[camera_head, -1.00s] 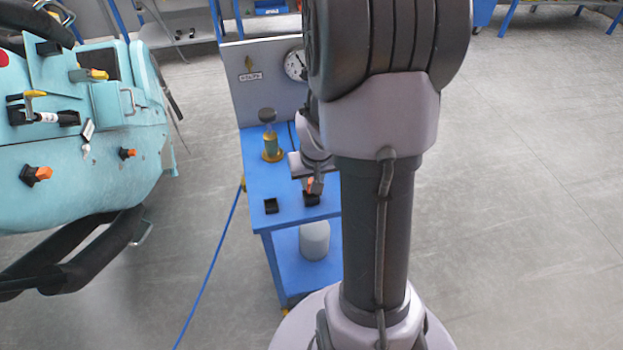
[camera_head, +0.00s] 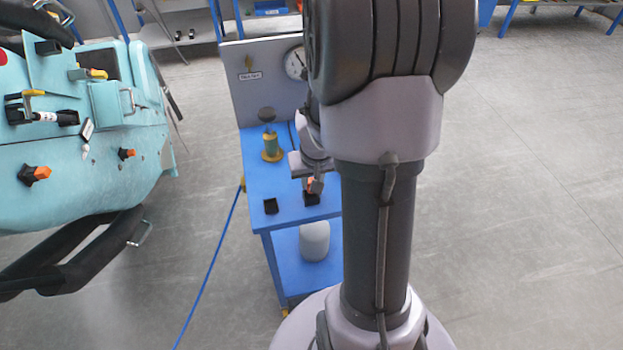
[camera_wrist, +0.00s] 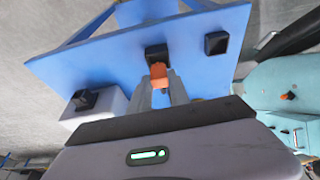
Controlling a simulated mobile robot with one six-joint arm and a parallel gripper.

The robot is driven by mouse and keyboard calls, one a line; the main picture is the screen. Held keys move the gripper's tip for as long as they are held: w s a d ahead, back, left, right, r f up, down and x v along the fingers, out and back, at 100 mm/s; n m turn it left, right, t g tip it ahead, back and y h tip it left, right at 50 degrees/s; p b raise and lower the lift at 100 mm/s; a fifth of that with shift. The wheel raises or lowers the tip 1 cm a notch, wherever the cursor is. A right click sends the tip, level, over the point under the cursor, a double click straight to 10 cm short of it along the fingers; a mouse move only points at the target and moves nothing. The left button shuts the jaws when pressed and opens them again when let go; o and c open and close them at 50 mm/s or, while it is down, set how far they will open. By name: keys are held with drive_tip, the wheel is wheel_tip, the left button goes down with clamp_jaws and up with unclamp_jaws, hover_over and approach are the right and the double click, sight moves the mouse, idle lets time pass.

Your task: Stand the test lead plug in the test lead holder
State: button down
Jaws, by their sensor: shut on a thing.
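The orange test lead plug (camera_wrist: 159,74) is between the two grey fingers of my gripper (camera_wrist: 159,84) in the wrist view. The fingers are shut on it. A small black square holder (camera_wrist: 156,52) on the blue table lies right at the plug's end; I cannot tell whether the plug is inside it or just above it. In the head view my gripper (camera_head: 315,184), the orange plug (camera_head: 309,184) and this black holder (camera_head: 311,199) are close together near the table's front, partly hidden by my arm. A second, empty-looking black holder (camera_head: 271,206) sits to the left.
The blue table (camera_head: 290,214) also carries a green and brass fitting (camera_head: 271,145) and a grey back panel with a gauge (camera_head: 296,65). A grey cylinder (camera_head: 315,240) stands on the lower shelf. A turquoise coaster car (camera_head: 110,180) stands left. Floor on the right is clear.

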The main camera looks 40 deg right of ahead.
drive_tip(key=shift+f+b, duration=1.6)
drive_tip(key=shift+f, duration=0.05)
idle(0.3)
drive_tip(key=c, duration=1.1)
unclamp_jaws()
drive_tip(key=shift+c, duration=0.2)
drive_tip(key=p+v, duration=0.6)
drive_tip(key=v, duration=1.1)
drive_tip(key=shift+r+p, duration=0.2)
drive_tip(key=shift+p, duration=0.1)
drive_tip(key=shift+a, duration=0.2)
